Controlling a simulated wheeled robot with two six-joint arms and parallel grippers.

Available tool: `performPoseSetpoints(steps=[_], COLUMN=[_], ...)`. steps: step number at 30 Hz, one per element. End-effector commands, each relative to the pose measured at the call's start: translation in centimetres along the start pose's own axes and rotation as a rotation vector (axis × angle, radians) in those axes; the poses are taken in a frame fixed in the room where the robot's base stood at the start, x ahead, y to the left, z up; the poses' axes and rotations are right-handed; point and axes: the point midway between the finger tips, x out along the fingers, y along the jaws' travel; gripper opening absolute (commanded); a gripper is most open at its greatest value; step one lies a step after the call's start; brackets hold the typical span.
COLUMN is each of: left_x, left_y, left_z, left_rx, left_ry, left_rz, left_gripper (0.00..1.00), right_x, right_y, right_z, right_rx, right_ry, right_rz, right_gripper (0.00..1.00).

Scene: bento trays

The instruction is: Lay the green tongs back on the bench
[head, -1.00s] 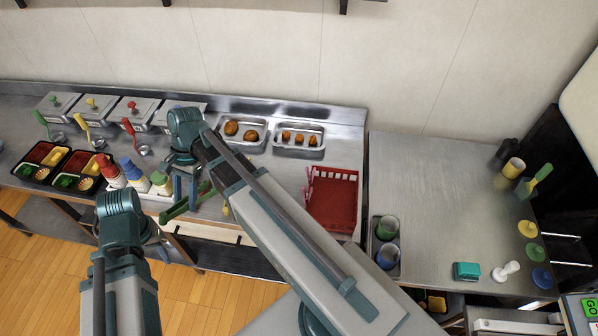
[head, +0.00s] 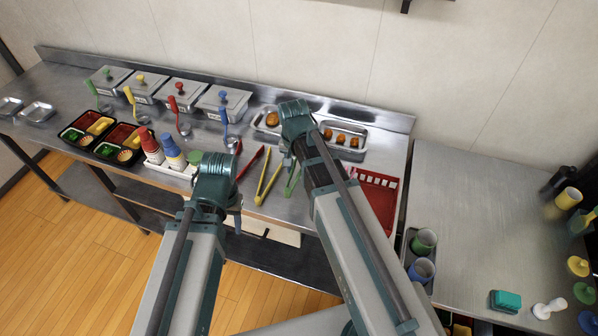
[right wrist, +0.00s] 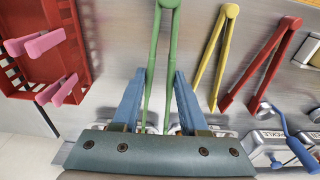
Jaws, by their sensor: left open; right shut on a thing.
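The green tongs (head: 293,182) are at the bench's front part, right of the yellow tongs (head: 268,178) and roughly in line with them. In the right wrist view the green tongs (right wrist: 165,40) run between the two blue fingers of my right gripper (right wrist: 159,76), which is shut on them. They are at or close to the steel surface; I cannot tell whether they touch it. The wrist hides part of my right gripper in the head view. My left gripper (head: 236,214) is open and empty near the bench's front edge, left of the tongs.
Red tongs (head: 252,162) lie left of the yellow ones. A red rack (head: 376,200) with pink-handled items stands close on the right. Lidded steel containers (head: 222,102) and ladles line the back. A bottle caddy (head: 170,174) stands left. The steel bench (right wrist: 215,30) is bare between tongs.

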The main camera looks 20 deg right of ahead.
Motion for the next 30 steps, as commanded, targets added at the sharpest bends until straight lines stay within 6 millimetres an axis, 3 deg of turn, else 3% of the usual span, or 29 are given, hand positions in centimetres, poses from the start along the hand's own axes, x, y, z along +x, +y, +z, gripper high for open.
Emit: performPoseSetpoints(steps=[14,30], left_x=[1.4,8.0], left_y=[0.1,0.8], left_z=[-0.1,-0.5], left_rx=[0.0,0.0], left_ry=[0.0,0.0], left_rz=[0.0,0.0], left_gripper=[0.5,0.5], right_x=[1.4,8.0], right_y=[0.2,0.2], right_z=[-0.5,0.1], right_rx=[-0.033,-0.032], right_ry=[0.031,0.03], right_rz=[-0.002,-0.003], right_gripper=[0.35,0.35])
